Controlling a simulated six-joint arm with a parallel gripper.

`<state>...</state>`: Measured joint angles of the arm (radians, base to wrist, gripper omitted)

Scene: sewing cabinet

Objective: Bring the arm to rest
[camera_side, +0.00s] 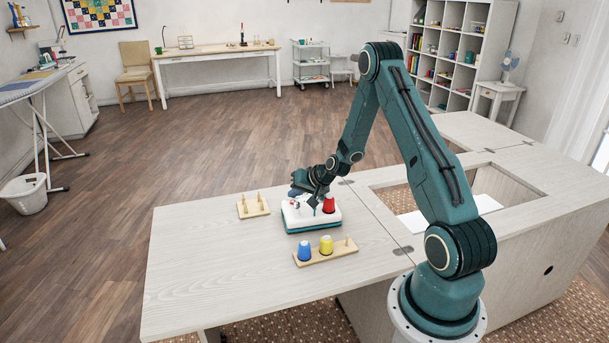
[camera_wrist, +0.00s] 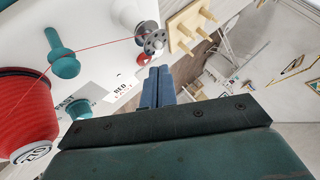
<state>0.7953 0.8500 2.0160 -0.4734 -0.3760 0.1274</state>
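My gripper (camera_wrist: 159,72) shows in the wrist view with its two fingers together, and nothing shows between them. In the side view, my gripper (camera_side: 313,203) is low over the white-topped machine with a teal base (camera_side: 308,226), partly hiding it. A red cone spool (camera_side: 329,205) stands on the machine; it also shows in the wrist view (camera_wrist: 22,118). A red thread (camera_wrist: 95,45) runs from the spool to a grey metal bobbin (camera_wrist: 150,40) beyond the fingertips. A teal post (camera_wrist: 63,55) stands between spool and bobbin. I cannot tell whether the fingers touch anything.
A wooden rack with blue (camera_side: 305,251) and yellow (camera_side: 326,245) spools stands in front of the machine. An empty peg rack (camera_side: 253,210) is behind it to the left. The cabinet top (camera_side: 200,265) is clear at left. An opening (camera_side: 400,199) lies at right.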

